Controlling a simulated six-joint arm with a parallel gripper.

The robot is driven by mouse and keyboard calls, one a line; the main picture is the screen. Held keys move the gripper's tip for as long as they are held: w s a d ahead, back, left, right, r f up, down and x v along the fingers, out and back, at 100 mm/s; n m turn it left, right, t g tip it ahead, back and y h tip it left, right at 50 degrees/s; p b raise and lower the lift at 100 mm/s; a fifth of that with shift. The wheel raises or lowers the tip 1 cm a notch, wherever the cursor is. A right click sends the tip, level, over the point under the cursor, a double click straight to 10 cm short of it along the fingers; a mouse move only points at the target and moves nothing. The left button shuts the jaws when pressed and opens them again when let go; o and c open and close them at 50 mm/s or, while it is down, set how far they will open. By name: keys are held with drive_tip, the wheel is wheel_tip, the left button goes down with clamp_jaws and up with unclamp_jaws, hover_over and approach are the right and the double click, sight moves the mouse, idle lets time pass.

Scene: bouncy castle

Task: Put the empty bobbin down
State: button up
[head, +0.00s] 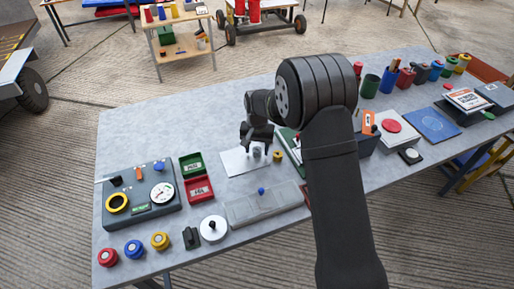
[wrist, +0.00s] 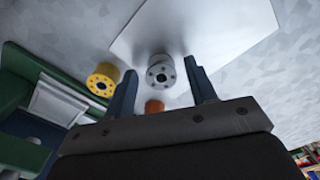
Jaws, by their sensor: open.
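A grey bobbin (wrist: 160,71) with small holes in its end face and no thread visible stands at the edge of a white sheet (wrist: 205,28). My gripper (wrist: 160,65) is open, with one finger on each side of the grey bobbin and a visible gap to each. In the head view my gripper (head: 257,147) is low over the white sheet (head: 236,163), and the grey bobbin (head: 256,153) shows partly below it. A yellow bobbin (wrist: 103,78) stands just left of the fingers; it also shows in the head view (head: 277,156).
A small orange thing (wrist: 154,106) shows between my fingers. Green (head: 191,165) and red (head: 199,190) trays and a dial panel (head: 140,197) lie left. A grey slotted plate (head: 262,206) lies in front. A green box stands right of the yellow bobbin. The table's back left is clear.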

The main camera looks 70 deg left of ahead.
sight(257, 155)
wheel_tip(257, 155, up, 12)
drive_tip(key=shift+r, duration=0.15)
idle(0.3)
wheel_tip(257, 155, down, 12)
drive_tip(key=shift+f, duration=0.25)
drive_tip(key=shift+r, duration=2.15)
